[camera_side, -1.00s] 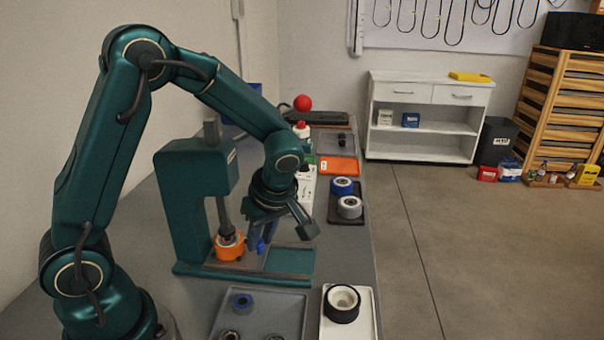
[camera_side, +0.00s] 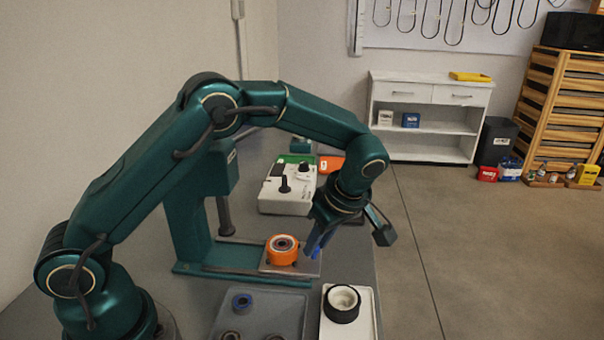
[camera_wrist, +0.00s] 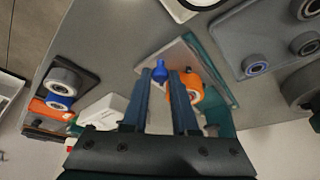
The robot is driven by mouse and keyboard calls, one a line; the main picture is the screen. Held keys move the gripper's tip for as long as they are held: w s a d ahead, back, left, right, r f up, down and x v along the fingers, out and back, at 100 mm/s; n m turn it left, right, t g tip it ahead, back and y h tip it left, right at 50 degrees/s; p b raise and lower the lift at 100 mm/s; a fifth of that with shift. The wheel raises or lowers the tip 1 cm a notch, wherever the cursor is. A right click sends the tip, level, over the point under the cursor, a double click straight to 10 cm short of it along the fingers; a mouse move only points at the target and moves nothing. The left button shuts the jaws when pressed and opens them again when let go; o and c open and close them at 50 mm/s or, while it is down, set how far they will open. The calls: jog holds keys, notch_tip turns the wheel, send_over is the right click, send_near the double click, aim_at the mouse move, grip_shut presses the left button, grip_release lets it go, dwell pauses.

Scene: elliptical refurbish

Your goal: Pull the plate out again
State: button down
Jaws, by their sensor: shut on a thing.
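The grey sliding plate (camera_side: 307,267) sits at the right end of the green press base, clear of the ram (camera_side: 225,217). An orange wheel with a dark hub (camera_side: 282,247) lies flat on it; the wheel also shows in the wrist view (camera_wrist: 190,86). My gripper (camera_side: 314,247) is at the plate's right edge, shut on the blue handle (camera_wrist: 160,70), which shows at its fingertips in the wrist view. The handle is partly hidden by my fingers. The green press (camera_side: 188,205) stands to the left.
A grey tray (camera_side: 258,319) with small rollers and a white tray (camera_side: 364,318) holding a black-and-white wheel lie in front. A white control box (camera_side: 287,198) stands behind the plate. The bench's right edge is close to my gripper.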

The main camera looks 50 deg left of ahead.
jog(key=shift+w+d, duration=0.25)
jog(key=c, duration=1)
grip_release()
jog(key=o, duration=0.3)
jog(key=shift+a, duration=0.1)
jog(key=shift+v, duration=2.6)
jog(key=shift+s, duration=0.1)
